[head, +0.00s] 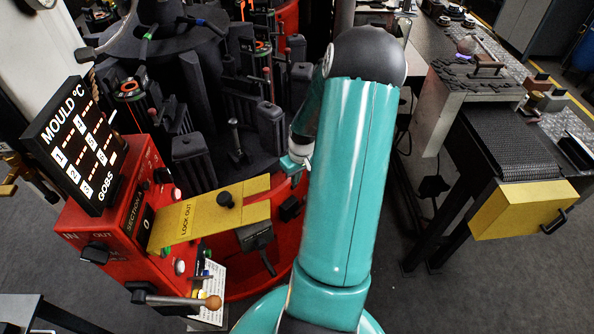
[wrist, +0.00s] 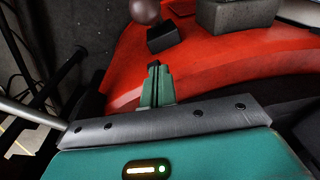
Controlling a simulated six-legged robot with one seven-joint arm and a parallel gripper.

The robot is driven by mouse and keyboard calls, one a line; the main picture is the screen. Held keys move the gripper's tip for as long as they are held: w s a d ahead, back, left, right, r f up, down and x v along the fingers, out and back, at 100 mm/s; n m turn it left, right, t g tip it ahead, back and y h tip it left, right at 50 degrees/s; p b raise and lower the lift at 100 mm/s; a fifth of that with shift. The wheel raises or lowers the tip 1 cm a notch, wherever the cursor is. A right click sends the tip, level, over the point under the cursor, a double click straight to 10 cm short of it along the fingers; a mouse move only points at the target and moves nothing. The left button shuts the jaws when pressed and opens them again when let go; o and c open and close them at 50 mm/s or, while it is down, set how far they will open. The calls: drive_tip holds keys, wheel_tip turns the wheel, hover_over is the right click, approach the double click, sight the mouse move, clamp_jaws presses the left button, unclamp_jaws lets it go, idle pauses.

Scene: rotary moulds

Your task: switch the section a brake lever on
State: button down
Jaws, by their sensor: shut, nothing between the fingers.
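The red section control box (head: 105,225) stands at the left in the head view, with a yellow "LOCK OUT" plate (head: 212,215) reaching right from it. A metal lever with a wooden ball knob (head: 212,302) sticks out level at its lower front. A black handle (head: 264,256) hangs under the plate. No label tells me which of these is the brake lever. My gripper (wrist: 156,82) is shut and empty in the wrist view, with a red curved surface (wrist: 215,65) beyond it.
A lit mould temperature display (head: 75,142) stands on the box. Dark moulds and upright levers (head: 190,150) crowd the machine behind. A conveyor (head: 510,140) with a yellow end box (head: 525,210) stands at the right. A dark ball (wrist: 145,10) shows in the wrist view.

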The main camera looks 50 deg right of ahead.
sight(300, 206)
drive_tip(key=f, duration=0.1)
drive_tip(key=s+f, duration=0.1)
drive_tip(key=f, duration=0.1)
drive_tip(key=s+a+f, duration=0.1)
drive_tip(key=f, duration=0.1)
drive_tip(key=shift+s+a, duration=0.1)
drive_tip(key=shift+s, duration=0.05)
drive_tip(key=shift+s+a+f, duration=0.1)
drive_tip(key=shift+s+f, duration=0.05)
drive_tip(key=shift+s, duration=0.15)
drive_tip(key=shift+s, duration=0.1)
drive_tip(key=shift+s, duration=0.15)
